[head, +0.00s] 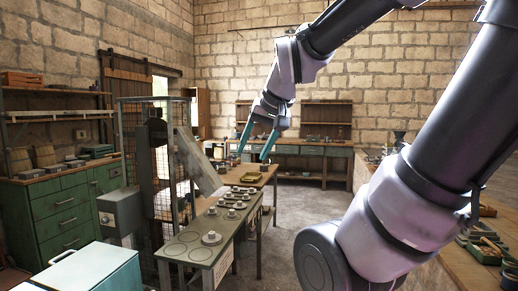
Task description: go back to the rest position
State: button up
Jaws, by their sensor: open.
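My gripper (256,144) has two teal fingers that point down and stand apart, with nothing between them. It hangs in the air in the middle of the head view, in front of the far bench and above the far part of the work table. My arm comes in from the right side and arches over to the gripper. The engine belt drive behind a wire cage (160,150) stands left of the gripper. The gripper appears clear of it.
A green drawer cabinet (62,215) is at the left, a pale teal box (95,272) at the front left. A wooden bench (465,272) runs along the right. Floor is free in the middle.

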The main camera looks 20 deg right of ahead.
jog(key=shift+y, duration=0.3)
jog(key=s, duration=0.4)
jog(key=shift+s+a+r, duration=0.15)
jog(key=shift+a+r, duration=0.05)
jog(key=shift+a, duration=0.1)
dwell(0.7)
